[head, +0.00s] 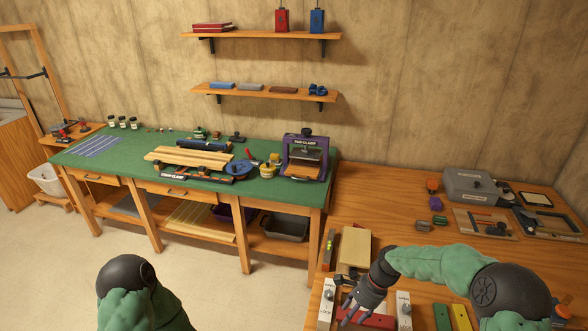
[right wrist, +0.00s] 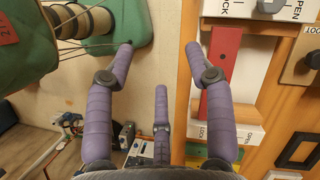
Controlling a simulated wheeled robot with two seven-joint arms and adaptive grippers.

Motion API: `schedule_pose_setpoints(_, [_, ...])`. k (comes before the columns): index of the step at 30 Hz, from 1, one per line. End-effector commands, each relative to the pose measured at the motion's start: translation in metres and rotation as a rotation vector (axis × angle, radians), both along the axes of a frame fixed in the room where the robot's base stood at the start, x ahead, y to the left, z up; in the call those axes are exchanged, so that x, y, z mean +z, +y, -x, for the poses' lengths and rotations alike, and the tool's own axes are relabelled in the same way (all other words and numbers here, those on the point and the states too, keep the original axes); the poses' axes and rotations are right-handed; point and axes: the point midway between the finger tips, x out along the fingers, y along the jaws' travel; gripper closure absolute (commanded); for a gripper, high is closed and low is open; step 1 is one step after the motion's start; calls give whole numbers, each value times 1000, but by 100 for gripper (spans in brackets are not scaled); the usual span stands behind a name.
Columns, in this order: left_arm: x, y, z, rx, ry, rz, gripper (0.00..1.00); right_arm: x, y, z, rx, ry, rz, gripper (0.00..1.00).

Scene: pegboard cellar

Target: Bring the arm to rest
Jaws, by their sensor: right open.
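My right arm (head: 430,262) reaches in from the right with its elbow bent, over the near part of the wooden bench. My right gripper (head: 352,308) hangs above the bench's left edge, near a red bar and white lock plates. In the right wrist view my right gripper (right wrist: 160,52) has its purple fingers spread wide with nothing between them. Part of my left arm (head: 125,280) shows at the bottom; its gripper is out of view.
The wooden bench (head: 350,205) carries a red bar (right wrist: 222,75), a white lock plate (head: 326,302), a yellow strip (head: 460,317) and a grey case (head: 474,184). A green-topped workbench (head: 120,165) with tools stands at the wall. Open floor (head: 60,275) lies at left.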

Motion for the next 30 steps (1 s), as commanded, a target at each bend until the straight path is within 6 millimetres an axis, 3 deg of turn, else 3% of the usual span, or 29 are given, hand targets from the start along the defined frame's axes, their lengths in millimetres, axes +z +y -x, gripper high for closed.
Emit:
schedule_pose_setpoints(10, [-7, 0, -1, 1, -2, 0, 60, -56, 14, 20, 144, -73, -9, 46])
schedule_pose_setpoints(17, [-15, 0, -1, 1, -2, 0, 60, -110, 29, 52, 309, -158, -15, 46])
schedule_pose_setpoints(20, [-20, 0, -1, 1, -2, 0, 60, -141, 38, 76, 418, -213, -19, 46])
schedule_pose_setpoints(24, [-28, 0, -1, 1, -2, 0, 60, -184, 53, 123, 615, -311, -20, 46])
schedule_pose_setpoints(30, [-37, 0, -1, 1, -2, 0, 60, -214, 67, 181, 852, -434, -11, 46])
